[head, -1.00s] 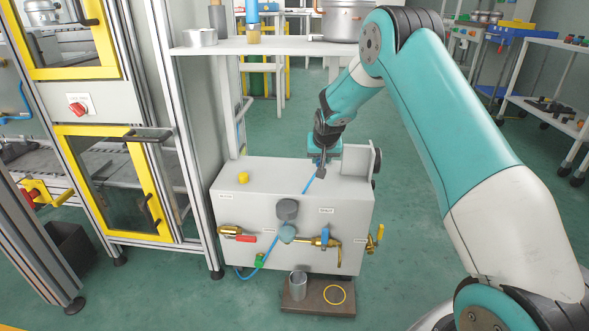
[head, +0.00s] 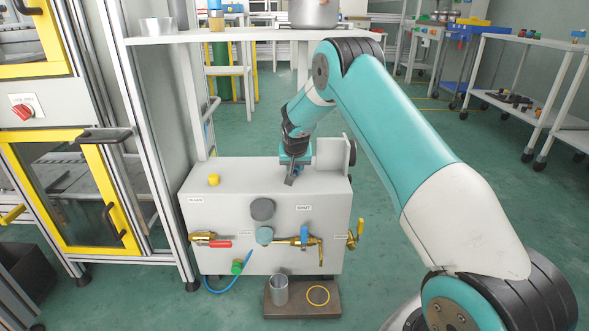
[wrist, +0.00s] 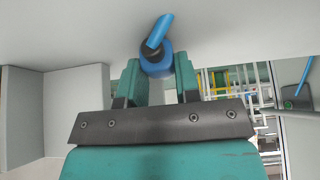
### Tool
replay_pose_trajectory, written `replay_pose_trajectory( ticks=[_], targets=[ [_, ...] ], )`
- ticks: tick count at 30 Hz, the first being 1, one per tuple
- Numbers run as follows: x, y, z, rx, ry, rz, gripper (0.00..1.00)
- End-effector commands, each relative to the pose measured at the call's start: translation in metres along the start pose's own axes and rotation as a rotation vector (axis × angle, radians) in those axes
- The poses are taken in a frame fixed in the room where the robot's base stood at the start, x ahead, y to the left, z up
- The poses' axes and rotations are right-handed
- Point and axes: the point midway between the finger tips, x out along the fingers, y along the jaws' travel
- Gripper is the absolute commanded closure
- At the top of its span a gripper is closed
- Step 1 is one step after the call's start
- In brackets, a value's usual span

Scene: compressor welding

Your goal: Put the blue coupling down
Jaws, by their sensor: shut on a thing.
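The blue coupling (wrist: 157,64) sits between the two teal fingers of my gripper (wrist: 159,76) in the wrist view, with a short piece of blue hose (wrist: 160,30) rising from it. My gripper is shut on it. In the head view my gripper (head: 291,177) is at the top of the grey box (head: 200,187), near its front edge. The coupling is too small or hidden there to make out. A brown plate (head: 300,311) on the floor in front of the box bears a grey cup (head: 279,290) and a yellow ring (head: 318,295).
Brass valves (head: 304,241) and a dark round knob (head: 263,209) stick out of the box's front. A blue hose (head: 222,290) loops at its lower left. A yellow-framed cabinet (head: 97,200) stands left, a white shelf (head: 250,39) behind. Floor at right is mostly open.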

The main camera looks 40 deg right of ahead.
Motion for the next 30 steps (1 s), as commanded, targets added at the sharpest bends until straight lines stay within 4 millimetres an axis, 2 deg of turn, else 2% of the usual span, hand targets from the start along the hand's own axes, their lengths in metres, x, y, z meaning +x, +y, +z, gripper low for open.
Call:
replay_pose_trajectory(
  ticks=[8, 9, 12, 22, 26, 30],
  targets=[
    [0.001, -0.001, 0.001, -0.001, 0.000, -0.001, 1.00],
    [0.001, -0.001, 0.001, -0.001, 0.000, -0.001, 0.65],
    [0.000, -0.001, 0.001, -0.001, 0.000, -0.001, 0.44],
    [-0.003, -0.001, -0.002, -0.001, 0.001, -0.001, 0.44],
    [-0.022, -0.002, -0.003, -0.002, 0.002, -0.002, 0.44],
    [-0.054, -0.002, -0.004, -0.001, 0.003, -0.002, 0.44]
  ],
)
